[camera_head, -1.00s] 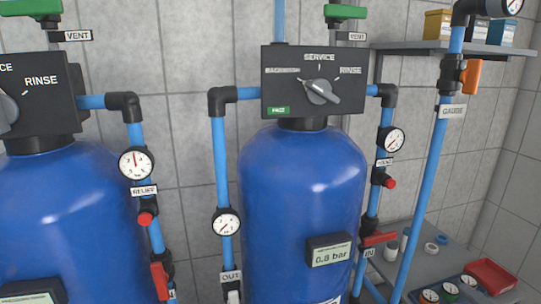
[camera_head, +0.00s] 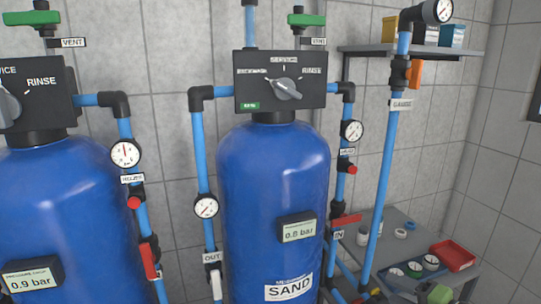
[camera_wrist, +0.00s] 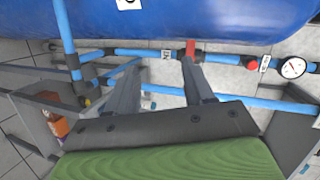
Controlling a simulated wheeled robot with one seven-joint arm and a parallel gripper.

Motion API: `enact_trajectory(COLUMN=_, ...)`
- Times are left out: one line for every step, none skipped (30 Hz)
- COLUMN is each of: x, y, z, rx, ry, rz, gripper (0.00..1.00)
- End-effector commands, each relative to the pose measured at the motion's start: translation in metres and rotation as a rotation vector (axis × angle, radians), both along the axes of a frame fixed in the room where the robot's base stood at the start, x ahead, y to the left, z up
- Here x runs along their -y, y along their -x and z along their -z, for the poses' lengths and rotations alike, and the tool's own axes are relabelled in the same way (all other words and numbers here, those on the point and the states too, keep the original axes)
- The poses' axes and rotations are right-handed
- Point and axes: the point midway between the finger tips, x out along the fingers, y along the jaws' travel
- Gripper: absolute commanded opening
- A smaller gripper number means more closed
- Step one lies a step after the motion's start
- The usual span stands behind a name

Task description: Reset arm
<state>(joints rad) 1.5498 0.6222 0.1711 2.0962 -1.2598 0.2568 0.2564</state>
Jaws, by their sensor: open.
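My gripper (camera_wrist: 162,66) shows in the wrist view with its two dark fingers apart and nothing between them. Its fingertips appear near the blue pipe by the IN label (camera_wrist: 167,55) and the red valve handle (camera_wrist: 190,47); I cannot tell whether they touch. The blue sand tank (camera_head: 273,180) stands mid-picture in the head view, and a blue tank side (camera_wrist: 200,20) crosses the top of the wrist view. The sand tank's grey selector knob (camera_head: 286,89) sits on a black control head.
Another blue tank (camera_head: 60,205) stands at left. A pipe with an orange handle (camera_head: 415,74) rises at right. A wall shelf (camera_head: 400,50) holds boxes. A grey bench (camera_head: 405,262) bears a red tray (camera_head: 453,256), and a green piece (camera_head: 438,294) shows at its front.

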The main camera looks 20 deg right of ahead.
Motion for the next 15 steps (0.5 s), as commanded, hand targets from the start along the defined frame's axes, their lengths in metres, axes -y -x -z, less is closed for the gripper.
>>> enact_trajectory(x=-0.018, y=-0.009, z=-0.001, rx=-0.041, ry=0.043, rz=-0.055, gripper=0.52)
enact_trajectory(x=-0.029, y=-0.014, z=0.0, rx=-0.069, ry=0.07, rz=-0.085, gripper=0.52)
enact_trajectory(x=-0.044, y=-0.018, z=0.001, rx=-0.107, ry=0.108, rz=-0.129, gripper=0.52)
enact_trajectory(x=-0.055, y=-0.022, z=0.001, rx=-0.136, ry=0.14, rz=-0.161, gripper=0.52)
enact_trajectory(x=-0.068, y=-0.024, z=0.002, rx=-0.166, ry=0.173, rz=-0.197, gripper=0.52)
enact_trajectory(x=-0.085, y=-0.027, z=0.002, rx=-0.208, ry=0.223, rz=-0.243, gripper=0.52)
enact_trajectory(x=-0.098, y=-0.028, z=0.002, rx=-0.238, ry=0.264, rz=-0.28, gripper=0.52)
enact_trajectory(x=-0.112, y=-0.028, z=0.002, rx=-0.272, ry=0.31, rz=-0.32, gripper=0.52)
enact_trajectory(x=-0.132, y=-0.027, z=0.001, rx=-0.317, ry=0.378, rz=-0.374, gripper=0.52)
enact_trajectory(x=-0.148, y=-0.024, z=0.0, rx=-0.35, ry=0.436, rz=-0.416, gripper=0.52)
enact_trajectory(x=-0.164, y=-0.02, z=-0.002, rx=-0.383, ry=0.498, rz=-0.459, gripper=0.52)
enact_trajectory(x=-0.185, y=-0.012, z=-0.006, rx=-0.424, ry=0.586, rz=-0.512, gripper=0.52)
enact_trajectory(x=-0.199, y=-0.004, z=-0.009, rx=-0.45, ry=0.654, rz=-0.547, gripper=0.52)
enact_trajectory(x=-0.212, y=0.006, z=-0.012, rx=-0.473, ry=0.718, rz=-0.577, gripper=0.52)
enact_trajectory(x=-0.227, y=0.019, z=-0.018, rx=-0.495, ry=0.803, rz=-0.612, gripper=0.52)
